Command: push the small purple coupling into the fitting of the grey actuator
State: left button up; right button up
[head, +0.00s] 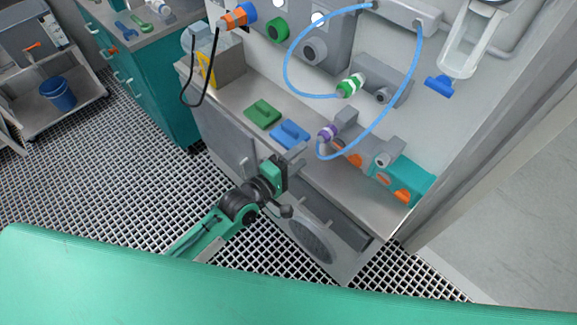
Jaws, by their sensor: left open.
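The small purple coupling (328,133) is on the end of a blue hose, at the left end of a grey actuator (348,122) on the bench shelf. I cannot tell from here how far it sits in the fitting. The blue hose (386,112) loops down below the coupling and back up to the wall panel. My left gripper (298,160) is open and empty, reaching over the front edge of the shelf. It is left of and below the coupling, apart from it. My right gripper is not in view.
A blue block (290,134) and a green block (263,114) lie on the shelf (228,98) left of the coupling. A green-and-white coupling (350,86) is on another hose above. A teal holder with orange parts (412,182) stands at the right.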

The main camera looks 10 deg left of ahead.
pick_arm(q)
jog(key=v, duration=0.3)
jog(key=shift+s+a, duration=0.1)
jog(key=shift+s, duration=0.1)
dwell(0.4)
